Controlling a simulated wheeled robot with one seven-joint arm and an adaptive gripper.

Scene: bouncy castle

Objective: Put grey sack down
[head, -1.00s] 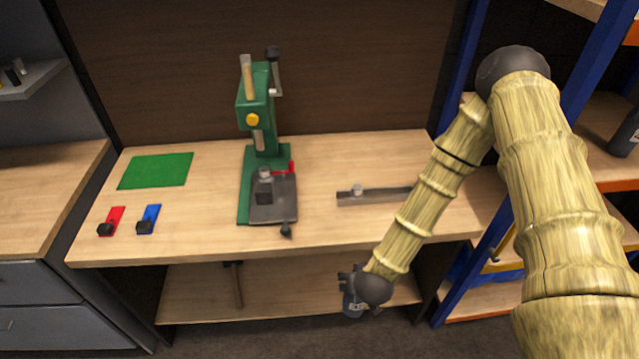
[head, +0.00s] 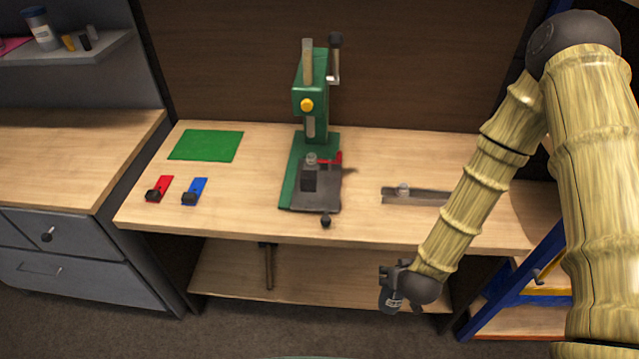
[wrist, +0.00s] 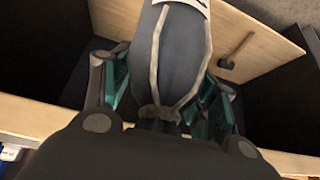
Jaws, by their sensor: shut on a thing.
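The grey sack (wrist: 178,62) is dark grey with light seams and a pale label. In the wrist view it lies between the teal-padded fingers of my gripper (wrist: 165,100), which is shut on it. In the head view my gripper (head: 398,272) is in front of the workbench's lower shelf, below the bench top. There the sack (head: 389,296) hangs below the gripper, small and partly hidden by it. It touches no surface that I can make out.
The workbench top (head: 250,222) carries a green arbor press (head: 318,130), a green mat (head: 206,145), red (head: 160,188) and blue (head: 195,190) clamps, and a metal bar (head: 415,195). Grey drawers (head: 80,265) stand left; blue-framed shelving (head: 520,290) stands right.

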